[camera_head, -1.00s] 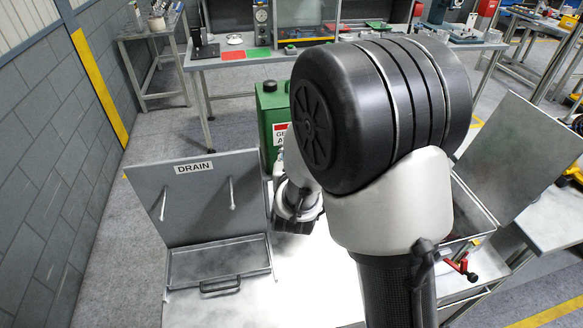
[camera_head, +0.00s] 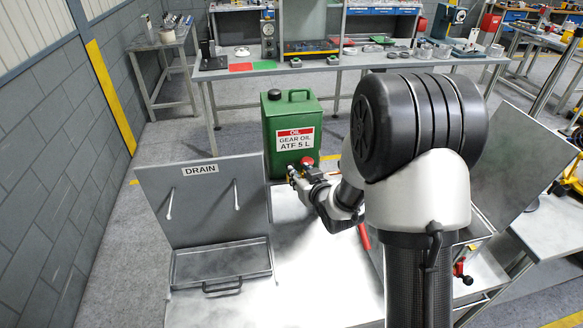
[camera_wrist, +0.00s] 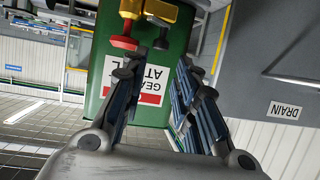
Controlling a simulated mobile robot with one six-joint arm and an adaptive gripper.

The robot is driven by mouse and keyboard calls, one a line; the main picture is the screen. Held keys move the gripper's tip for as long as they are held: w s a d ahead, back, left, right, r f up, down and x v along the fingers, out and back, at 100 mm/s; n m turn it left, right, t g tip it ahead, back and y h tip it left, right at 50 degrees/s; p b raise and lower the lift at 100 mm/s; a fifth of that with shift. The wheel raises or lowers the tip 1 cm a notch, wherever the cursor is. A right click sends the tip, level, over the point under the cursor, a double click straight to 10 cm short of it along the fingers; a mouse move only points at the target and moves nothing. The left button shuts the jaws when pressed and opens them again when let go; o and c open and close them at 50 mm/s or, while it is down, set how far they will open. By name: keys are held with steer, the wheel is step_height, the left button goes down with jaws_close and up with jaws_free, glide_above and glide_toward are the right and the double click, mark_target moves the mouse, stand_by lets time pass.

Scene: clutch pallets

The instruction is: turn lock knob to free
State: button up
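A green oil can (camera_head: 290,120) labelled gear oil stands at the back of the bench. Near its base is a small red knob (camera_head: 307,161). In the wrist view the red knob (camera_wrist: 124,42) sits on a brass fitting (camera_wrist: 131,9), beside a second brass part (camera_wrist: 160,12) with a dark end. I cannot tell for sure which of these is the lock knob. My gripper (camera_head: 297,174) is in front of the can, just below and left of the red knob. In the wrist view my gripper (camera_wrist: 172,55) has its fingers apart, with nothing held between them. Contact with the fitting cannot be made out.
An upright panel marked DRAIN (camera_head: 202,200) stands left of the can, with a shallow tray (camera_head: 221,263) before it. The metal bench top (camera_head: 290,285) is clear in front. A red-handled valve (camera_head: 462,272) is at the right. A workbench (camera_head: 240,68) stands behind.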

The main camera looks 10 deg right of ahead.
steer(key=x, duration=0.9)
steer(key=shift+b, duration=0.35)
steer(key=shift+c, duration=0.4)
jaws_close()
